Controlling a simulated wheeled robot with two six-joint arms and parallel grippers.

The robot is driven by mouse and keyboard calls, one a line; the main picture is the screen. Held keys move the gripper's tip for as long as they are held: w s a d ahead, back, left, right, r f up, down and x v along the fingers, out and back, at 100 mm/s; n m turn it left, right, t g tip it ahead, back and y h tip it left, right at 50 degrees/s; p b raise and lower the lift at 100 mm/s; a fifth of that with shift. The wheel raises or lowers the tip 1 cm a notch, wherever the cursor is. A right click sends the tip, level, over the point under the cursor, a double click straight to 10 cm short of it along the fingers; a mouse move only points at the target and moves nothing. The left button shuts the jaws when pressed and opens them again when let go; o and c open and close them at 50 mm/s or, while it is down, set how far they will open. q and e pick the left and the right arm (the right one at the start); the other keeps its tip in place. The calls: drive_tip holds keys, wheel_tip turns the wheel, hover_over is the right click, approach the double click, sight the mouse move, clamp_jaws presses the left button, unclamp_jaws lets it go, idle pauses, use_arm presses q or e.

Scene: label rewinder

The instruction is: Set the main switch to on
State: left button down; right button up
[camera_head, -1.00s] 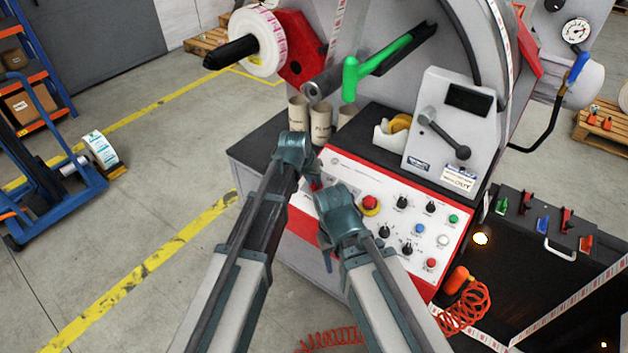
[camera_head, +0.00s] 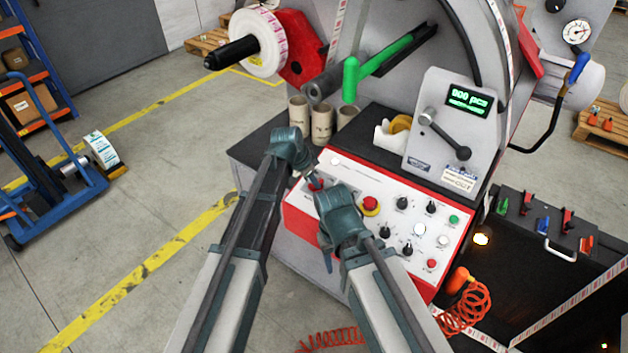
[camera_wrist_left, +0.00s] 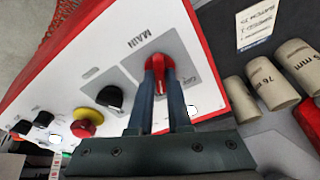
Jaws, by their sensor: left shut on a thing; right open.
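The main switch is a red rotary knob (camera_wrist_left: 158,62) on a grey plate marked MAIN, at the end of the white control panel (camera_head: 385,208). In the left wrist view my left gripper (camera_wrist_left: 160,80) is shut on the red knob, one finger on each side. In the head view my left gripper (camera_head: 306,172) reaches down to the panel's left end, and a bit of the red knob (camera_head: 315,184) shows beside it. My right gripper (camera_head: 335,215) is open and empty in front of the panel's lower left edge. The display (camera_head: 467,100) is lit with green text.
A red emergency button (camera_head: 370,203) and several black knobs and push-buttons fill the panel to the right. Cardboard cores (camera_head: 322,122) stand behind my left gripper. A crank lever (camera_head: 445,135) sits on the counter housing. A coiled red hose (camera_head: 465,305) hangs at the lower right.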

use_arm(q)
drive_tip(key=shift+m, duration=0.5)
drive_tip(key=c, duration=0.9)
unclamp_jaws()
drive_tip(key=shift+o, duration=0.2)
drive_tip(key=p+v, duration=1.2)
drive_tip(key=v, duration=0.2)
drive_tip(key=shift+p, duration=0.35)
drive_tip(key=shift+w+f, duration=0.1)
drive_tip(key=shift+w, duration=0.05)
